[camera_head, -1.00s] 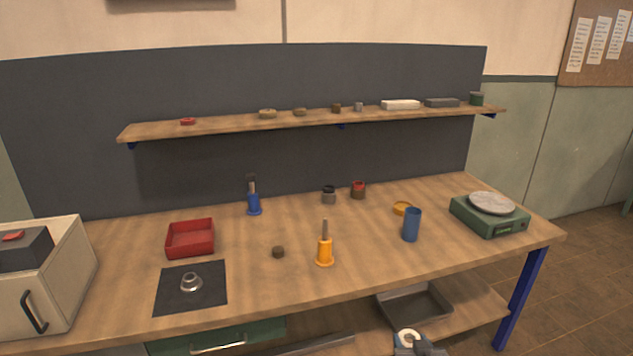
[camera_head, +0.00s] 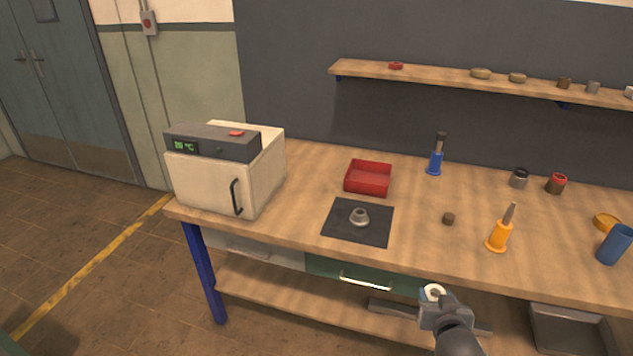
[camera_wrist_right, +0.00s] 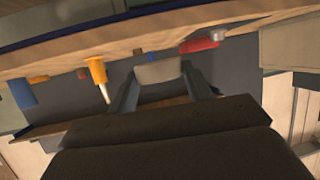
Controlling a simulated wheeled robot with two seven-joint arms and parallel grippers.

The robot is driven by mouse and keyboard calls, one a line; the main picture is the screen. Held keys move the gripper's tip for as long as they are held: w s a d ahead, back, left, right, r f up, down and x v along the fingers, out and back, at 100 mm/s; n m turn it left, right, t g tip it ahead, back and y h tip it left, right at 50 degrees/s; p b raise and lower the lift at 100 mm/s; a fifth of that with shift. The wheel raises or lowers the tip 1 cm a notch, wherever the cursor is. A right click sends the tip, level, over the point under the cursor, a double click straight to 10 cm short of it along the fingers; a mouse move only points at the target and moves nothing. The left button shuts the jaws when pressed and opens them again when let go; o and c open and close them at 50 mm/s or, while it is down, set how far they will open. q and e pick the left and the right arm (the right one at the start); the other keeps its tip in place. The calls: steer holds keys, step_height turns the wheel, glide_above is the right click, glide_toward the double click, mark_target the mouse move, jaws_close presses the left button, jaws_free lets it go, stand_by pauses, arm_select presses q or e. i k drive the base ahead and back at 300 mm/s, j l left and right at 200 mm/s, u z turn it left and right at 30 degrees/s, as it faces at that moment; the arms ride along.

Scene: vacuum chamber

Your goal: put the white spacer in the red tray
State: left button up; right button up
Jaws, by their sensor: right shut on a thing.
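The white spacer (camera_head: 433,291) is a small pale ring with a dark hole, held in my right gripper (camera_head: 436,302). In the right wrist view, the spacer (camera_wrist_right: 158,72) is a pale block between the two fingers, partly hidden by them. In the head view, the gripper shows below the table's front edge, apart from the table. The red tray (camera_head: 369,190) is a shallow square box, empty, standing on the table to the upper left of my gripper. Part of the red tray (camera_wrist_right: 198,45) also shows in the wrist view. My left gripper is out of view.
A metal flange (camera_head: 359,216) sits on a black mat (camera_head: 341,231) in front of the tray. A white oven (camera_head: 215,184) stands left. A blue-based tool (camera_head: 435,160), a brown puck (camera_head: 448,218) and an orange-based tool (camera_head: 499,235) stand to the right.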

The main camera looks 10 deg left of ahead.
mark_target(362, 178)
steer(key=i+j+u, duration=0.1)
steer(key=i+u, duration=0.65)
steer(key=i, duration=0.25)
steer(key=i+l, duration=0.1)
steer(key=i, duration=0.15)
